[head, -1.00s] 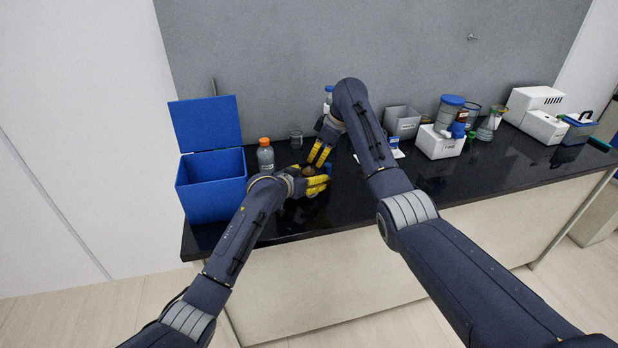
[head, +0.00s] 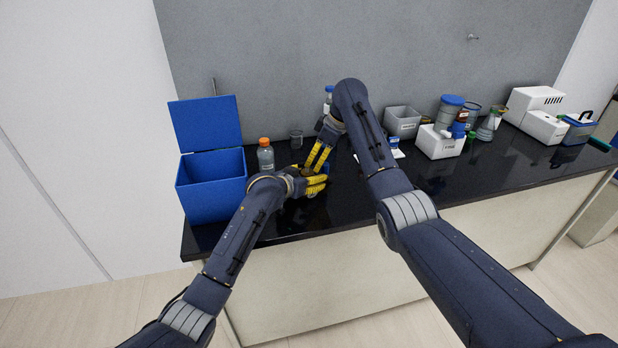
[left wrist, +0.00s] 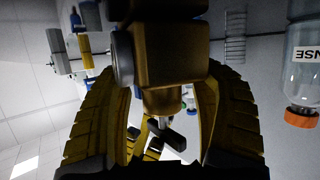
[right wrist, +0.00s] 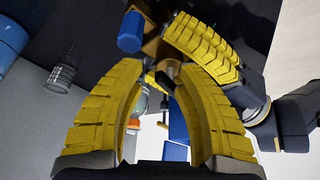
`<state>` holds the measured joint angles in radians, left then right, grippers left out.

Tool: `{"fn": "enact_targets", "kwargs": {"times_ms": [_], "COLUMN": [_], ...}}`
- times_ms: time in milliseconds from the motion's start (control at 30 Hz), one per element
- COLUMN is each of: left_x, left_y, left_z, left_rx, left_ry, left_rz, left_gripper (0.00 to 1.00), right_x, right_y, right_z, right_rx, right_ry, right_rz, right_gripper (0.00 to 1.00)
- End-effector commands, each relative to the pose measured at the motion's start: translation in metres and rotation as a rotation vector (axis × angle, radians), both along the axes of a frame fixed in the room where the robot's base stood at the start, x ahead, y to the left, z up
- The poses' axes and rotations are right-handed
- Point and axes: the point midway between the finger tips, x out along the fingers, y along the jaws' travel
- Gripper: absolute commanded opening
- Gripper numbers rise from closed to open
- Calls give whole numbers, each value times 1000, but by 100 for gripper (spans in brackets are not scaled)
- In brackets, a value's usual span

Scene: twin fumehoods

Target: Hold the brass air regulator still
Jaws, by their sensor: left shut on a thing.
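The brass air regulator (left wrist: 170,55) fills the upper middle of the left wrist view, with a round grey part on its left side. My left gripper (head: 316,185) is shut on it, one yellow finger on each side. In the right wrist view the regulator (right wrist: 155,45) shows behind the fingers, with a blue knob (right wrist: 130,32) beside it. My right gripper (head: 315,163) reaches in from above, close to the left one. Its fingertips (right wrist: 162,68) are close around a small dark handle (right wrist: 166,76); whether they touch it is unclear. In the head view the grippers mostly hide the regulator.
An open blue box (head: 212,187) and an orange-capped bottle (head: 265,156) stand left of the grippers. A small beaker (head: 296,139) is behind them. A grey bin (head: 402,123) and several containers stand farther right. The black bench is clear toward its front edge.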

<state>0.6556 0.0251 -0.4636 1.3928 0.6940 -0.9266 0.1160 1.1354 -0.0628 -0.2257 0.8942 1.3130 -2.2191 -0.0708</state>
Motion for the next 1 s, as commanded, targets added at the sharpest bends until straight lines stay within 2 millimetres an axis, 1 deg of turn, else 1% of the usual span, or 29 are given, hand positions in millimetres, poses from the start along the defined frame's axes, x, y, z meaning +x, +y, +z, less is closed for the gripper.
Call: {"fn": "enact_targets", "kwargs": {"times_ms": [100,267,367,1000], "left_x": [0,-1,-1,-2], "left_y": [1,1,1,0], "left_z": [-2,-3,-3,-6], "left_rx": [3,4,3,6], "left_ry": [3,3,5,9], "left_rz": [1,1,0,-1], "left_gripper": [15,14,14,14], "right_x": [0,0,0,-7], "right_y": [0,0,-2,-21], "right_z": [1,2,6,55], "right_rx": [0,0,0,1], "right_ry": [-1,-2,-2,-4], "right_rz": [0,0,0,0], "right_gripper": [33,33,33,33]}}
